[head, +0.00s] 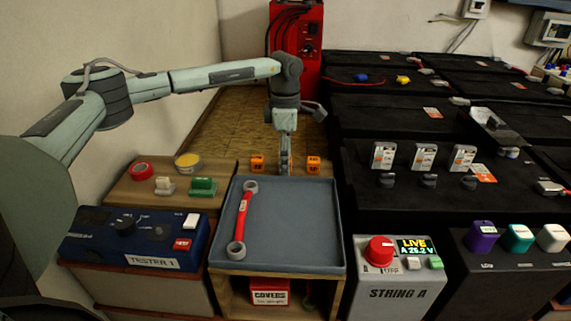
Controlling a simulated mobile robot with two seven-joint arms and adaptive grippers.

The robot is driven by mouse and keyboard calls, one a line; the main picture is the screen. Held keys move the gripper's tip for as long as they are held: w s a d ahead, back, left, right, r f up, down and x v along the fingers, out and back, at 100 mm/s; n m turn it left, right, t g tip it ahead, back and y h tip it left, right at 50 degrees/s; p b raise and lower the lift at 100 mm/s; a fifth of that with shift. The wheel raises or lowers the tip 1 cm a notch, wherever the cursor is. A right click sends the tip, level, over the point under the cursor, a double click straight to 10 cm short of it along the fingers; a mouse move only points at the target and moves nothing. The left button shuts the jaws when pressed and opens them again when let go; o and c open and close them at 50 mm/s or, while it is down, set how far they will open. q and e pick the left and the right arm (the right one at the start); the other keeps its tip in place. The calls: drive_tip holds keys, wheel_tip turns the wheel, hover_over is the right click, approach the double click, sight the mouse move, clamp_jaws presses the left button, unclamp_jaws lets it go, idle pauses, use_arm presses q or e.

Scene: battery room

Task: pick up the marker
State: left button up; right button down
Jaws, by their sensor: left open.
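I cannot make out a marker in the head view; one could be hidden behind or below my gripper. My left gripper (284,168) hangs pointing down at the far edge of the grey-blue tray (290,240). It is open, and nothing shows clearly between its fingers. Two small orange blocks with dark markings stand beyond the tray, one left (257,163) and one right (313,165) of the gripper, both apart from it. My right gripper is out of view.
A red-handled wrench (243,215) lies in the tray's left part; the rest is bare. A blue tester (130,237) stands left, below a wooden surface with a red roll (141,171). A grey STRING A box (395,275) and black battery units (400,150) stand right.

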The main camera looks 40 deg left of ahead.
use_arm(q)
drive_tip(key=shift+c, duration=0.3)
drive_tip(key=c, duration=1)
